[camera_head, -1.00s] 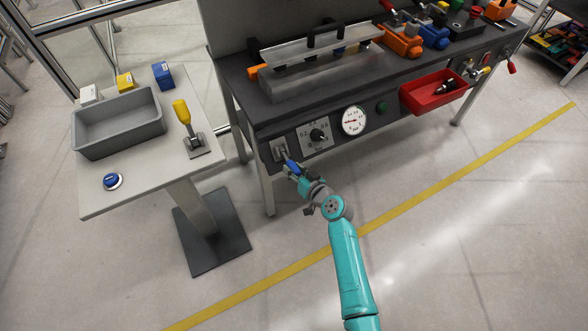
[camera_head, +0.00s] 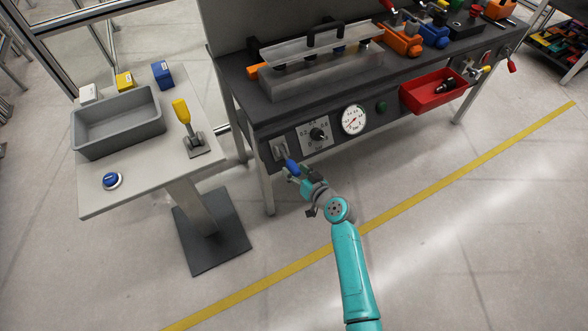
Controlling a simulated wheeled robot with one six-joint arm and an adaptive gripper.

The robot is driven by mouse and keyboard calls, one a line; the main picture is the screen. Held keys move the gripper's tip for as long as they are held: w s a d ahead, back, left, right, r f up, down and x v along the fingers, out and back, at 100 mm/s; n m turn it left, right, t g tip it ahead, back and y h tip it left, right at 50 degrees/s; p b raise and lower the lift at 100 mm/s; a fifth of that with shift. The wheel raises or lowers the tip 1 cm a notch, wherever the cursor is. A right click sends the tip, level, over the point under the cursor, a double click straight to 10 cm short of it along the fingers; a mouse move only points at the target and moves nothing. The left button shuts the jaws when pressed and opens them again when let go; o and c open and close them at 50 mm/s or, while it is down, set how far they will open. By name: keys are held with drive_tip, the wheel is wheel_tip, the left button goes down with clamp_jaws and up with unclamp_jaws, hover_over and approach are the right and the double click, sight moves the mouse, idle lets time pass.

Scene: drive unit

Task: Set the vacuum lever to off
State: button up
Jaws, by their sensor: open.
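A lever with a blue handle (camera_head: 292,167) sits on a light plate at the left end of the bench's front panel; I cannot read a label on it. The handle slants out and down to the right from its plate. My gripper (camera_head: 292,178) is open just below the handle. It is too small to tell whether the fingers touch the handle. A round white gauge (camera_head: 354,121) and a black dial knob (camera_head: 318,135) are on the panel to the right.
A side table (camera_head: 150,190) at the left carries a grey bin (camera_head: 118,136), a yellow-handled lever (camera_head: 182,111) and a blue button (camera_head: 112,180). A red tray (camera_head: 434,97) juts from the bench front at the right. The floor in front is clear.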

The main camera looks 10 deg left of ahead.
drive_tip(key=v, duration=1)
drive_tip(key=shift+s+d, duration=0.15)
drive_tip(key=shift+s, duration=0.1)
drive_tip(key=shift+r, duration=0.1)
drive_tip(key=s+d+f+m+t+h, duration=0.15)
drive_tip(key=s+d, duration=0.25)
drive_tip(key=s, duration=0.4)
drive_tip(key=s+d+f+m+h, duration=0.1)
drive_tip(key=s+d+h, duration=0.25)
drive_tip(key=s, duration=0.45)
drive_tip(key=s+d+f+m+h, duration=0.1)
drive_tip(key=s+d+f, duration=0.1)
drive_tip(key=s+d, duration=0.4)
drive_tip(key=s+d+r+t+h, duration=0.2)
drive_tip(key=s+d+r+h, duration=0.1)
drive_tip(key=s+r, duration=1.5)
drive_tip(key=shift+s+d+r+m, duration=0.3)
drive_tip(key=shift+s+r+m, duration=0.05)
drive_tip(key=shift+s, duration=1.25)
